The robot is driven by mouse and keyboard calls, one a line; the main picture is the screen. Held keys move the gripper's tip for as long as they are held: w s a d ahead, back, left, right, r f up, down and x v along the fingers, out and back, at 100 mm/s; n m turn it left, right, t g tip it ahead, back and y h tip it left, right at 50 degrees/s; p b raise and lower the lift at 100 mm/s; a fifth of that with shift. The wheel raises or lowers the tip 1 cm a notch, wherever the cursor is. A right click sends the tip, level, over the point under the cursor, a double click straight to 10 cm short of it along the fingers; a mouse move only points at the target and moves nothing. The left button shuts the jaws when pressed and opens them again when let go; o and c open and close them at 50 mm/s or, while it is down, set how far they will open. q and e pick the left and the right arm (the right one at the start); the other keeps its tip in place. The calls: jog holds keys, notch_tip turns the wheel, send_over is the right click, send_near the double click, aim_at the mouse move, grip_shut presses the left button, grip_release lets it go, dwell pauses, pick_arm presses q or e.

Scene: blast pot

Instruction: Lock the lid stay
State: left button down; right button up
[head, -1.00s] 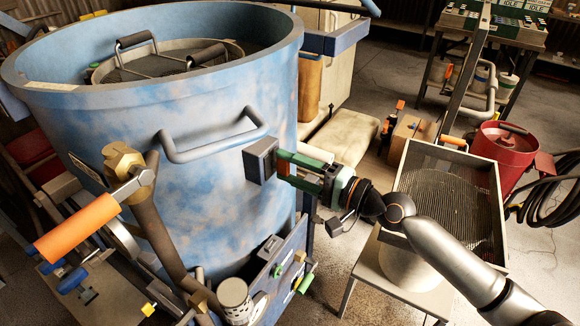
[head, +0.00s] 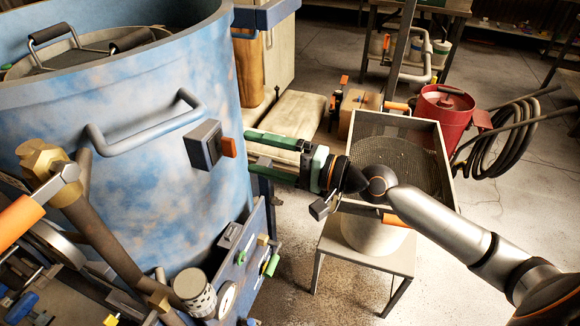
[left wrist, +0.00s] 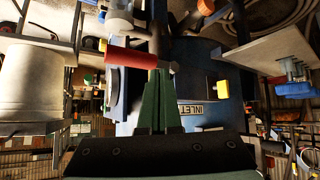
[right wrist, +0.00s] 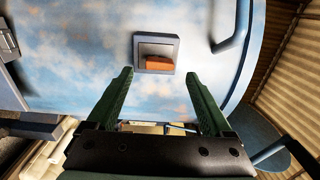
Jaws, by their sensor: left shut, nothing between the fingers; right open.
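A dark grey square block (head: 203,145) is fixed to the side of the blue pot (head: 140,120). An orange tab (head: 229,147) sticks out of it, and no label shows which part is the lid stay. The tab also shows in the right wrist view (right wrist: 158,63), lying level across the block's lower part. My right gripper (head: 250,151) is open and points at the tab, with a small gap and nothing between its green fingers. In the right wrist view the tab lies just beyond and between the fingertips (right wrist: 158,76). My left gripper (left wrist: 160,75) is shut and empty.
A bent grey handle (head: 145,135) sits on the pot left of the block. A mesh-bottomed tray (head: 395,165) stands on a stand at right, with a red canister (head: 445,115) behind. In the left wrist view, a red cylinder (left wrist: 130,58) is close to the left fingertips.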

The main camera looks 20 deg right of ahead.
jog(key=b+v, duration=0.3)
jog(key=v, duration=0.4)
jog(key=shift+s, duration=0.2)
jog(key=shift+d, duration=0.1)
